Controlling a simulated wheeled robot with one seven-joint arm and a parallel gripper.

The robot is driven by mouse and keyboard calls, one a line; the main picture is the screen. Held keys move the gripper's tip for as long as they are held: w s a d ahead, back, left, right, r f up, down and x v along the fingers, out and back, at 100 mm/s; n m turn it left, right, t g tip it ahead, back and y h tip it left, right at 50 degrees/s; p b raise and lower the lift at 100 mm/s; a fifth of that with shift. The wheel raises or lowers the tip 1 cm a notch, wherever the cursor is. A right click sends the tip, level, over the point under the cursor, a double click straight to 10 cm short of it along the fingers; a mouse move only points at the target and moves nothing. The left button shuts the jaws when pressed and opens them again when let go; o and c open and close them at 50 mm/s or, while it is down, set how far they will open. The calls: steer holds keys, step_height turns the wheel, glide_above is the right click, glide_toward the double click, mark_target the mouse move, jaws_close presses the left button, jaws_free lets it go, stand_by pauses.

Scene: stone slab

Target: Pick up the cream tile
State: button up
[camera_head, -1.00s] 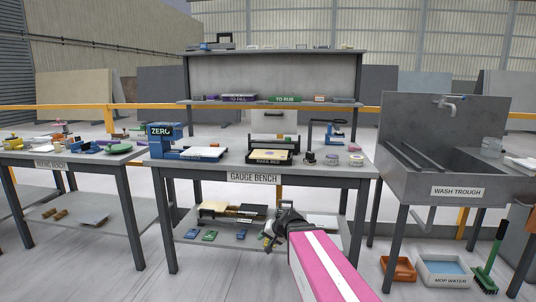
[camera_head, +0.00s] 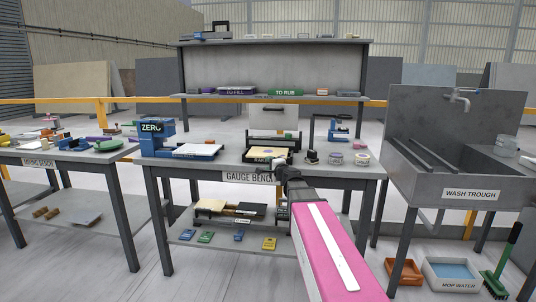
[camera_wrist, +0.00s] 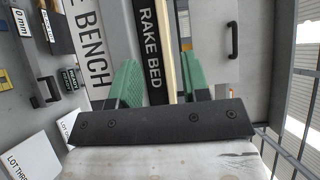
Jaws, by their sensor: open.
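The cream tile (camera_head: 266,153) lies flat on the black rake bed (camera_head: 249,160) on the gauge bench. In the wrist view the tile shows as a narrow cream strip (camera_wrist: 166,45) beside the RAKE BED label, seen nearly edge-on. My gripper (camera_head: 283,168) is in front of the bench's front edge, close to the rake bed and just below and right of the tile in the head view. In the wrist view my gripper (camera_wrist: 158,78) has its green fingers apart, with the strip and part of the label showing between them. It is empty.
A blue ZERO gauge with a white plate (camera_head: 196,150) stands left of the rake bed. Small round containers (camera_head: 335,158) and a dark stand are to the right. A shelf (camera_head: 275,97) rises behind. The wash trough (camera_head: 455,150) stands further right.

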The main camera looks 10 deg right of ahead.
mark_target(260, 157)
steer(key=x, duration=0.8)
steer(key=shift+w+a+r, duration=0.15)
steer(key=shift+a+r, duration=0.05)
steer(key=shift+a, duration=0.1)
jaws_close()
